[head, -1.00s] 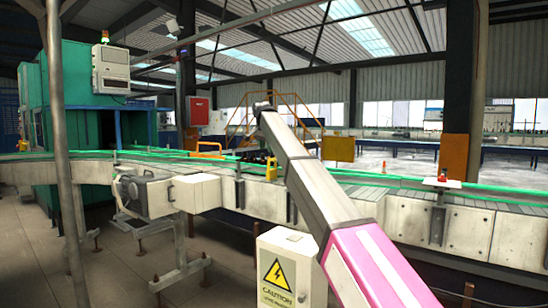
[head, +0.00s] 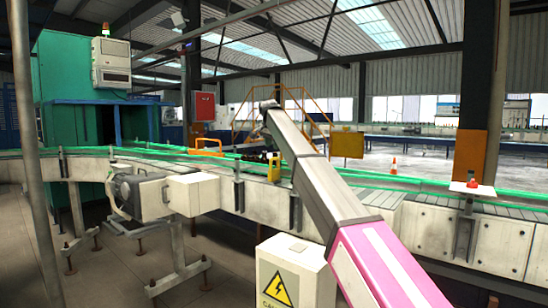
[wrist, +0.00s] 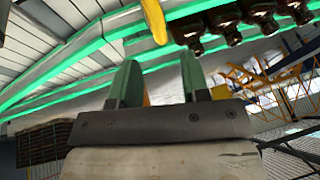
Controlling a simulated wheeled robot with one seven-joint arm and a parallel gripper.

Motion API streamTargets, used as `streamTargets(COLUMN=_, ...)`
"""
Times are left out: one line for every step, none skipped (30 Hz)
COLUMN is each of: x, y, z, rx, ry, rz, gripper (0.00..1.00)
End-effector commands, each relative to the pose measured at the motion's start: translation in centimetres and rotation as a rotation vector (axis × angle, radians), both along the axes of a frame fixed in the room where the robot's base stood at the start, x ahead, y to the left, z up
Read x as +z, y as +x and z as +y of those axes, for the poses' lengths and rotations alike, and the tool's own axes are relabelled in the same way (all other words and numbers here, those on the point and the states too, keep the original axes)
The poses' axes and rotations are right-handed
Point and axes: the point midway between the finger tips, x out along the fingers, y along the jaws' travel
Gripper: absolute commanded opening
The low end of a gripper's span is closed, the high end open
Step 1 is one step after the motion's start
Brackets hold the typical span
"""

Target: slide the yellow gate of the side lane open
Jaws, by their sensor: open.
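My gripper (wrist: 160,68) shows in the wrist view with its two fingers apart and nothing seen between them. A yellow rounded piece (wrist: 153,20), seemingly the gate, stands beyond the fingertips at the top edge, apart from them and partly cut off. In the head view a small yellow upright piece (head: 273,168) stands at the conveyor's near edge, beside dark bottles (head: 250,157) partly hidden by my arm. I cannot tell whether it is the same piece. My gripper is not visible there.
Green rails (head: 400,181) run along the conveyor (head: 408,214). A yellow frame (head: 207,147) stands on it at left. A grey caution box (head: 296,268) stands in front, near my arm. A post (head: 35,170) is at left. A red-topped device (head: 472,186) sits at right.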

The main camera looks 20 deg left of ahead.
Motion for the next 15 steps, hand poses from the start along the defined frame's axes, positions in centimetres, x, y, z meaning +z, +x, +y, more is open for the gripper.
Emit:
streamTargets(x=-1.0, y=0.4, z=0.0, rx=-0.001, ry=-0.001, rz=0.002, gripper=0.42)
streamTargets(x=-1.5, y=0.7, z=0.0, rx=0.0, ry=-0.001, rz=0.003, gripper=0.42)
streamTargets(x=-2.2, y=1.0, z=0.0, rx=0.0, ry=-0.001, rz=0.003, gripper=0.42)
streamTargets(x=-2.7, y=1.2, z=0.0, rx=-0.001, ry=-0.001, rz=0.002, gripper=0.42)
streamTargets(x=-3.1, y=1.4, z=0.0, rx=0.0, ry=0.0, rz=0.001, gripper=0.42)
streamTargets(x=-3.7, y=1.7, z=0.1, rx=0.0, ry=0.0, rz=0.001, gripper=0.42)
streamTargets(x=-4.2, y=1.9, z=0.1, rx=-0.001, ry=-0.001, rz=0.002, gripper=0.42)
streamTargets(x=-4.6, y=2.1, z=0.1, rx=-0.001, ry=-0.001, rz=0.002, gripper=0.42)
streamTargets(x=-5.1, y=2.3, z=0.1, rx=-0.001, ry=-0.001, rz=0.002, gripper=0.42)
streamTargets(x=-5.3, y=2.5, z=0.1, rx=0.0, ry=0.0, rz=0.001, gripper=0.42)
streamTargets(x=-5.6, y=2.6, z=0.1, rx=0.0, ry=0.0, rz=0.001, gripper=0.42)
streamTargets(x=-5.8, y=2.7, z=0.2, rx=0.0, ry=0.0, rz=0.0, gripper=0.42)
streamTargets(x=-5.9, y=2.8, z=0.2, rx=0.0, ry=0.0, rz=0.0, gripper=0.42)
streamTargets(x=-6.0, y=2.8, z=0.2, rx=0.0, ry=0.0, rz=0.0, gripper=0.42)
streamTargets(x=-6.1, y=2.8, z=0.2, rx=0.0, ry=0.0, rz=0.0, gripper=0.42)
